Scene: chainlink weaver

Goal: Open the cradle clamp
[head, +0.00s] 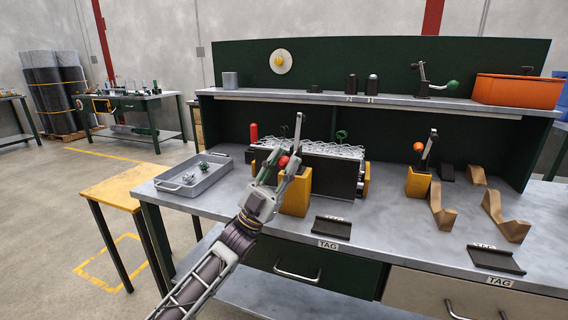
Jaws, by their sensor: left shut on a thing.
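The chain-link mesh (340,150) lies on top of a dark box-shaped cradle (335,175) on the bench. At its front left stands a yellow clamp block (298,196) with an upright grey metal lever (298,128) and a red ball knob (283,160). My left gripper (282,168) is at this knob, its fingers shut on it; the fingers partly hide the knob and the block. A similar yellow block (418,184) with a tilted lever and an orange knob (418,146) stands apart to the right. My right gripper is not in view.
A grey tray (190,178) with small metal parts lies left of the cradle. A red-topped post (254,133) stands behind my gripper. Tan angled blocks (505,215) and dark tag holders (332,227) lie right and front. A shelf (360,100) runs above the bench's back.

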